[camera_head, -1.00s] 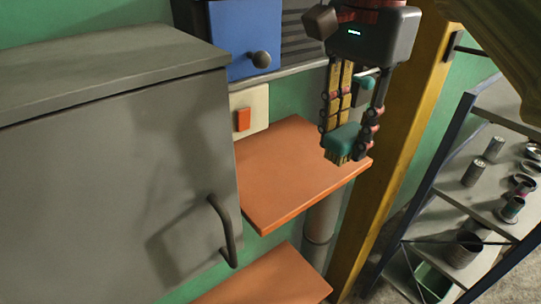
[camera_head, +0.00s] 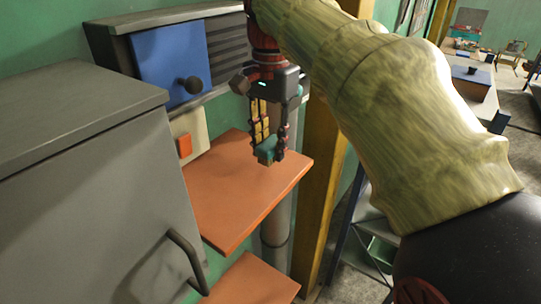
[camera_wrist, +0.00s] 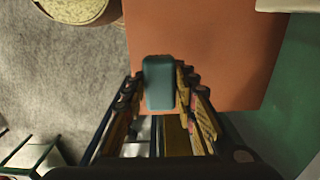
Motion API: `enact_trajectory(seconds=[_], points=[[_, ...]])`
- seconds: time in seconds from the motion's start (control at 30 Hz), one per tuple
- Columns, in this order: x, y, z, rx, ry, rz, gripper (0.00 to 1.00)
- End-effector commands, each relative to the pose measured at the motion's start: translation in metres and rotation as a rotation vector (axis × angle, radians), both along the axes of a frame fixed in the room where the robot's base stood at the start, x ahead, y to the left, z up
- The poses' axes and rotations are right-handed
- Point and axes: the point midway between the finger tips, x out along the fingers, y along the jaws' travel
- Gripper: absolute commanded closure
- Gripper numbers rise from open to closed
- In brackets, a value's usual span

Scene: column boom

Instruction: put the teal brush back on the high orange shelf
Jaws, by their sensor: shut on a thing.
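The teal brush (camera_head: 267,150) is held between the fingers of my gripper (camera_head: 268,148), which is shut on it. In the wrist view the brush (camera_wrist: 159,83) sits upright in the picture between the fingertips. In the head view the brush appears over the right part of the high orange shelf (camera_head: 225,195). In the wrist view the orange shelf (camera_wrist: 215,45) lies beyond the brush, whose lower part overlaps the shelf's edge. I cannot tell whether the brush touches the shelf.
A grey cabinet (camera_head: 80,190) with a handle stands at left. A blue-doored box (camera_head: 170,62) hangs above the shelf, with a red-orange switch (camera_head: 184,146) below it. A yellow post (camera_head: 318,200) stands right of the shelf. A lower orange shelf (camera_head: 255,280) lies below. The shelf top looks clear.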

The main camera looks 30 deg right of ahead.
Motion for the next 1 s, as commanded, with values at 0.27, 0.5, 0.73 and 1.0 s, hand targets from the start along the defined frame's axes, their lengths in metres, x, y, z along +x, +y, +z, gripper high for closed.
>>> enact_trajectory(seconds=[0.27,0.5,0.73,1.0], points=[[0.012,-0.010,-0.021,0.001,0.003,-0.001,0.93],[0.011,-0.009,-0.047,0.000,0.001,0.000,0.93],[0.011,-0.009,-0.048,0.000,0.000,0.000,0.93],[0.011,-0.009,-0.049,0.000,0.000,0.000,0.63]])
